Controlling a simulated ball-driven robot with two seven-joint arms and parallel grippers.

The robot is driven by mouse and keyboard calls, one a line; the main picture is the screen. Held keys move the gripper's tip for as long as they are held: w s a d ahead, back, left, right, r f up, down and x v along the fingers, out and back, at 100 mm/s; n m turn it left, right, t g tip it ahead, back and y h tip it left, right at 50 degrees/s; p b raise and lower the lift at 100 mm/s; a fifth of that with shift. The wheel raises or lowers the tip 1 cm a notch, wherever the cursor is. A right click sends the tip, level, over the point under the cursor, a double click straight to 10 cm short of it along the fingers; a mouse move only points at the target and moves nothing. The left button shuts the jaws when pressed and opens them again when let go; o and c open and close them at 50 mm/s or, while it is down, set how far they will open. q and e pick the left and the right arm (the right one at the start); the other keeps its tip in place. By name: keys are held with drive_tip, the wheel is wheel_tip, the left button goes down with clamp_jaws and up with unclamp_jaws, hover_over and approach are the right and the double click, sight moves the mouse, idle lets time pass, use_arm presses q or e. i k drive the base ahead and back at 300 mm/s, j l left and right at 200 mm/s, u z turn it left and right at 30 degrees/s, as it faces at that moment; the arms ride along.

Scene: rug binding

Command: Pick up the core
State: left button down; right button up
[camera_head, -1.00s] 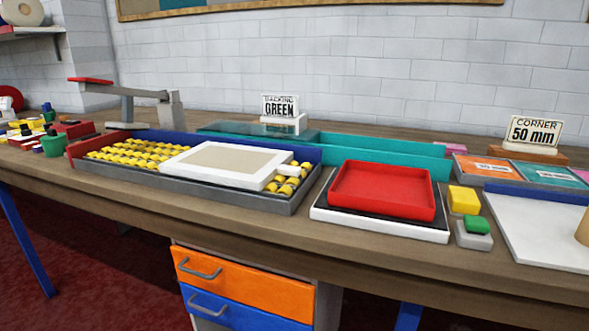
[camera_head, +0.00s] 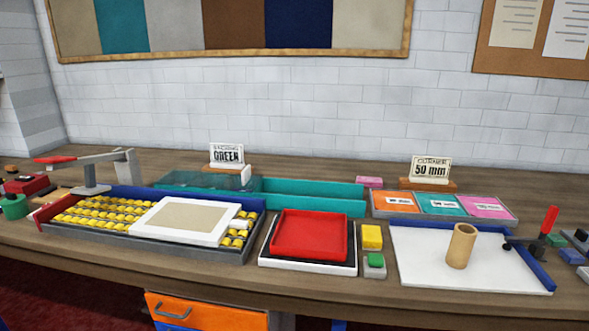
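The core is most likely the tan cardboard-like cylinder (camera_head: 461,246) standing upright on the white board (camera_head: 425,276) at the right of the bench. Its top end looks open and hollow. It stands apart from the blue strip (camera_head: 528,268) along the board's right side. Neither of my grippers shows in the head view.
Left of the board are a red tray (camera_head: 308,257) on a black-and-white base, a yellow block (camera_head: 371,237) and a green-topped block (camera_head: 375,261). A red-handled tool (camera_head: 549,219) stands at the board's right. A "50 mm" sign (camera_head: 430,169) stands behind. The bench front edge is clear.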

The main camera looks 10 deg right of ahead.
sight(464, 237)
drive_tip(key=z, duration=1.35)
